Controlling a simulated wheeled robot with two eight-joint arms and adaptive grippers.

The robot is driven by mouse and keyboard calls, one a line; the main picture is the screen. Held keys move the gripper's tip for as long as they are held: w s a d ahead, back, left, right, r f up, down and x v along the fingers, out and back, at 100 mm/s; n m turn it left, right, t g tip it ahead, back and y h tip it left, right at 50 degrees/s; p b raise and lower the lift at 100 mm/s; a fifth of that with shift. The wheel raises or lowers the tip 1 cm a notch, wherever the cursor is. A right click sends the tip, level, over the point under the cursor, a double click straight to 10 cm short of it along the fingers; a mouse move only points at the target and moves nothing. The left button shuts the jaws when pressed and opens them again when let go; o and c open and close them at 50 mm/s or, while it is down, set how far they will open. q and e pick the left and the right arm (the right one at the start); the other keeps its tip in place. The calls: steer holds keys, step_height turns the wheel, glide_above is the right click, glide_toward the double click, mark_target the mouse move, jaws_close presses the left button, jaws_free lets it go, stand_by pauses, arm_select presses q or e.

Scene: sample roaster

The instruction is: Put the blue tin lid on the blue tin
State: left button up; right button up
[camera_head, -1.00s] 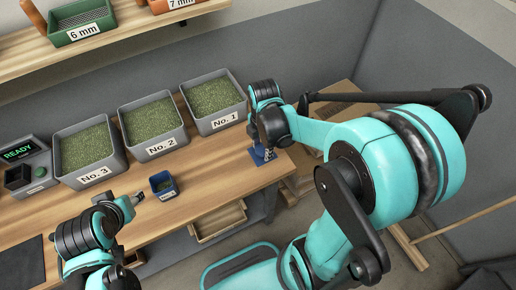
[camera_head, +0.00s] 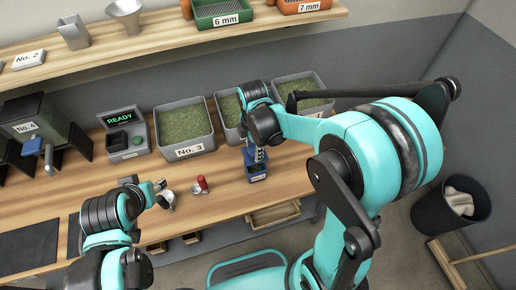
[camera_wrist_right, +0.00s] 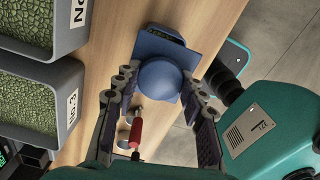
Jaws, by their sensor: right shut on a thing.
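The blue tin (camera_head: 257,174) stands on the wooden bench near its front edge. My right gripper (camera_head: 254,152) is directly above it, pointing down, shut on the blue lid (camera_head: 249,156). In the right wrist view the blue lid (camera_wrist_right: 160,83) is a square plate with a round knob, and the knob sits between the fingers (camera_wrist_right: 158,92). A part of the blue tin (camera_wrist_right: 168,34) shows past the lid's edge; the lid hides the rest. I cannot tell whether lid and tin touch. My left gripper (camera_head: 160,187) is low over the bench, left of the tin; its opening is unclear.
A red-handled metal tool (camera_head: 202,184) lies left of the tin. Grey bins of green beans, including No. 3 (camera_head: 184,133), stand behind. The READY device (camera_head: 125,134) is left of them. A shelf (camera_head: 165,45) runs above. A dark waste bin (camera_head: 450,207) stands right.

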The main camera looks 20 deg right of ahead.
steer(key=shift+d, duration=0.15)
steer(key=shift+f, duration=0.15)
steer(key=shift+f+b, duration=2.6)
steer(key=shift+f, duration=0.2)
steer(key=shift+f+b, duration=0.45)
steer(key=shift+b, duration=0.15)
steer(key=o, duration=1.4)
steer(key=shift+o, duration=0.2)
steer(key=shift+r, duration=0.15)
